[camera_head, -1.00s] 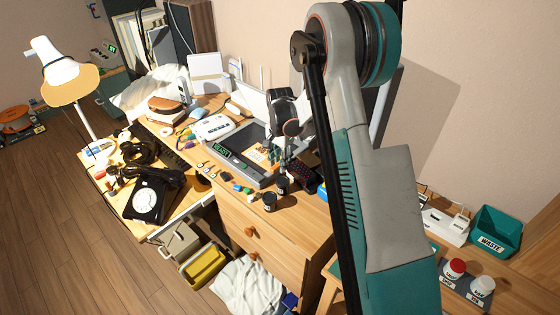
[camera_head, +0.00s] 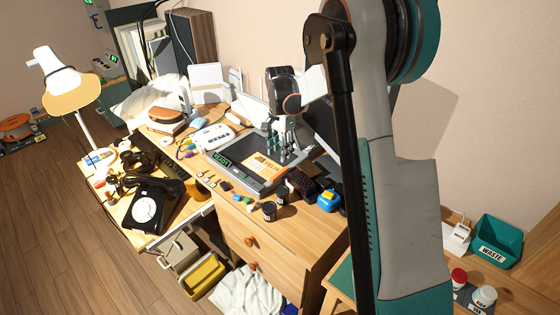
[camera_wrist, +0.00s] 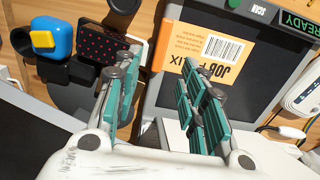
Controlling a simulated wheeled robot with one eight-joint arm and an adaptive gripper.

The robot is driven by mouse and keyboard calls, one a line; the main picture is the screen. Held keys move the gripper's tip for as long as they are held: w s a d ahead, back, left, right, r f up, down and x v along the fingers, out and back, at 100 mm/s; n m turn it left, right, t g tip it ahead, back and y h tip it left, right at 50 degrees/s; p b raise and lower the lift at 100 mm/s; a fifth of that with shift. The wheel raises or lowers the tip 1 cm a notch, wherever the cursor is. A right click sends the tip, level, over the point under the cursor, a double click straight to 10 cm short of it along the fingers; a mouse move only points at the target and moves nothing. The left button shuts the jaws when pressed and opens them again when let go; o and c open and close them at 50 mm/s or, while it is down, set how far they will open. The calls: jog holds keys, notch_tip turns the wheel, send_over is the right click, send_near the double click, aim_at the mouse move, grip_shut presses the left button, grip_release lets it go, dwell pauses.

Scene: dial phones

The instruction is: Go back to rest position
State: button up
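My gripper (camera_head: 283,150) hangs over the scanner at the right part of the desk, fingers pointing down. In the wrist view its two teal-padded fingers (camera_wrist: 160,78) stand apart with nothing between them. An orange and white card with a barcode (camera_wrist: 205,48) lies on the dark scanner plate (camera_wrist: 262,75), just beyond the fingertips. The card (camera_head: 266,167) also shows in the head view, flat on the scanner (camera_head: 238,178). The scanner's green display (camera_wrist: 298,24) reads READY. My arm fills the right of the head view.
A black dial phone (camera_head: 145,207) and a lamp (camera_head: 70,85) stand at the left. Dark pots (camera_head: 269,212), a dotted dark block (camera_head: 300,185) and a blue-yellow object (camera_head: 329,201) sit near the scanner. A teal waste bin (camera_head: 497,240) stands at the right.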

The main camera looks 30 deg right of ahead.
jog(key=s+a+r+n+t, duration=0.2)
jog(key=s+a+r+n, duration=0.15)
jog(key=s+r, duration=0.4)
jog(key=s+a+r+n+t, duration=0.1)
jog(key=s+a+r+n, duration=0.2)
jog(key=s+a+r, duration=0.35)
jog(key=s+a+n+t, duration=0.2)
jog(key=s+n, duration=0.1)
jog(key=s, duration=0.5)
jog(key=s+a+n+t, duration=0.1)
jog(key=s+n, duration=0.3)
jog(key=s, duration=0.5)
jog(key=shift+a+r+t, duration=0.35)
jog(key=shift+r+t, duration=0.1)
jog(key=shift+t, duration=0.15)
jog(key=shift+c, duration=0.6)
